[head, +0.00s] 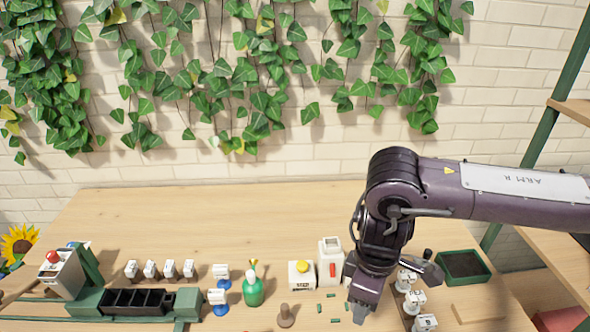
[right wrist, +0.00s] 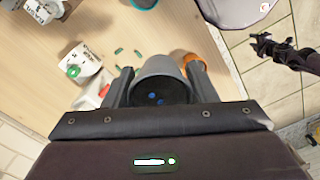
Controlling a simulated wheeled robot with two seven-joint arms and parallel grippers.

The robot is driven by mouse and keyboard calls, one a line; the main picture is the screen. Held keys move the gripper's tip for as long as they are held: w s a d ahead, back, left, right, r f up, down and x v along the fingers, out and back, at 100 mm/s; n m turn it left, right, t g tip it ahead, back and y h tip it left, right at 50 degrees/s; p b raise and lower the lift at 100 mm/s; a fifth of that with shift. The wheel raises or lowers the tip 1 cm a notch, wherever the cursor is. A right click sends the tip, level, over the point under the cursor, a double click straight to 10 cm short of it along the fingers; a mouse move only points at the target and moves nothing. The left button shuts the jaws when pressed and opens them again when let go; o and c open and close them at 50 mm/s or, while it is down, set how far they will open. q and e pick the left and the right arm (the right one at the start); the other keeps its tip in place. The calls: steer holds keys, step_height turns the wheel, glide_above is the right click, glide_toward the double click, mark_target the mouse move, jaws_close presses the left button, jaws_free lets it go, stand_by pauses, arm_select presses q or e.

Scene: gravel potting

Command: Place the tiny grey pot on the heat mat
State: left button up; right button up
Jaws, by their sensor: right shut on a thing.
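In the right wrist view the small grey pot (right wrist: 163,68) sits between the two fingers of my right gripper (right wrist: 160,86), which are shut on it. Its inside is dark, with a few blue spots. In the head view my right gripper (head: 362,296) is over the right half of the bench, right of the white canister; the pot is hidden there behind the hand. I cannot make out a heat mat in either view.
A white canister (head: 330,258), a yellow-button box (head: 301,275) and a green spray bottle (head: 253,290) stand left of the hand. Small white items (head: 414,300) and a dark-filled green tray (head: 463,266) are to the right. An orange pot (right wrist: 190,60) is beside the right finger.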

steer(key=w+d+r+m, duration=0.2)
steer(key=w+d+m, duration=0.2)
steer(key=m, duration=0.8)
steer(key=shift+w+d, duration=0.4)
steer(key=shift+d, duration=0.3)
steer(key=shift+a+r, duration=0.1)
